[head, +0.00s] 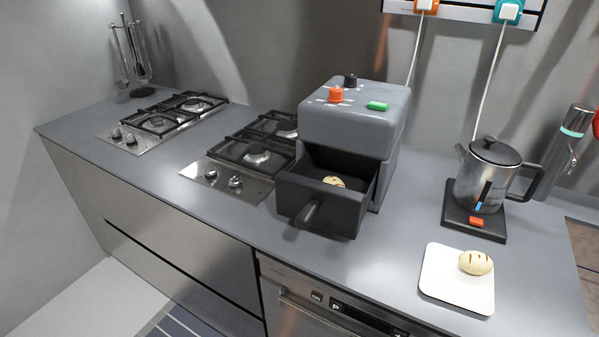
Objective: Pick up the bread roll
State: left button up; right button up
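A bread roll (475,263), pale with dark score marks, lies on a white board (442,280) at the front right of the counter. A second, similar roll (333,182) lies inside the open drawer (350,217) of a grey air fryer (352,122); the drawer walls hide part of it. Neither of my grippers shows in the head view.
A steel kettle (487,178) stands on a black base (473,223) behind the board. The drawer juts toward the counter's front edge, handle outward. Two gas hobs (255,155) (165,122) are to the left. The counter (400,235) is clear between drawer and board.

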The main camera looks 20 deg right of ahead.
aim_at(477, 263)
jog(key=z, duration=1.9)
jog(key=k+j+u, duration=0.1)
jog(key=u, duration=0.2)
